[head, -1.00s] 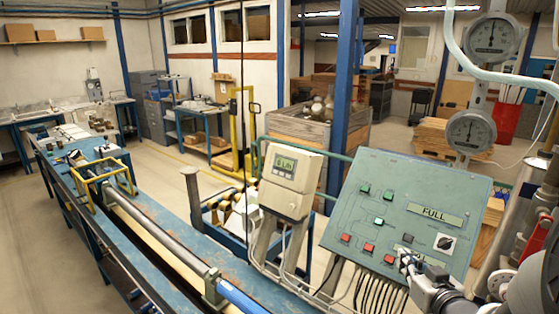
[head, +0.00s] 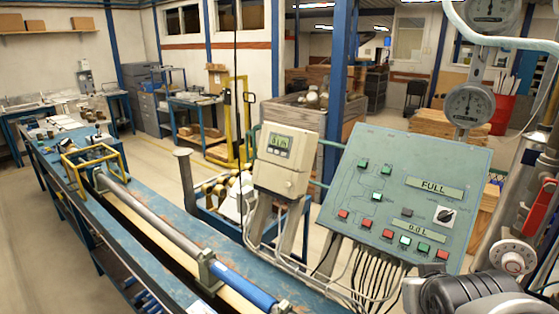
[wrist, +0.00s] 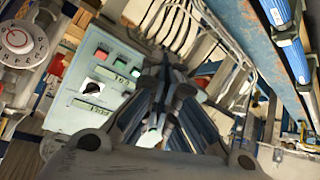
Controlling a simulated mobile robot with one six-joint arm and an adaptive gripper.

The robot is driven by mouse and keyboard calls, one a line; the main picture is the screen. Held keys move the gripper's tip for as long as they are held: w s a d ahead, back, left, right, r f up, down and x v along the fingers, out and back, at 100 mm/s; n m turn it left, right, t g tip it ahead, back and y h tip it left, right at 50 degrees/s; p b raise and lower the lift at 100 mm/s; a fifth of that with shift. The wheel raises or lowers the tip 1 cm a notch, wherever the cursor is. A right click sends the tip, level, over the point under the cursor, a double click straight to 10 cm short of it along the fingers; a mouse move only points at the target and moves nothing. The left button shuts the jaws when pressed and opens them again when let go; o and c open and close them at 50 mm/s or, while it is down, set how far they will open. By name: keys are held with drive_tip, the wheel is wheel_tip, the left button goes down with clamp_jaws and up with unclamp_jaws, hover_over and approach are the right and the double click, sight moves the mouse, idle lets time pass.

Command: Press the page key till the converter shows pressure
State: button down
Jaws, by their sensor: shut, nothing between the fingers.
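The converter (head: 285,160) is a beige box with a small grey-green display (head: 279,145) on its upper front, mounted on a post beside the bench. The characters on the display are too small to read surely. A small button shows low on its front; which key is the page key cannot be told. My gripper shows in the wrist view (wrist: 166,78), its fingers together with nothing between them, in front of cables and the green control panel. In the head view only my arm shows at the lower right; the fingertips are out of sight. The gripper is apart from the converter.
The sloped green control panel (head: 400,190), with coloured buttons and FULL and 0.0 L displays, stands right of the converter. Cables (head: 365,270) hang below it. The blue bench with a pipe (head: 150,222) runs along the left. Dial gauges (head: 470,105) stand behind the panel.

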drive_tip(key=s+a+f+g+y+b, duration=0.1)
drive_tip(key=s+a, duration=0.3)
drive_tip(key=s, duration=0.4)
drive_tip(key=s+a+f+g+y+b, duration=0.1)
drive_tip(key=s+a+f+g, duration=0.2)
drive_tip(key=s, duration=0.6)
drive_tip(key=shift+a+f+b, duration=0.3)
drive_tip(key=shift+a+b, duration=0.05)
drive_tip(key=shift+a, duration=0.2)
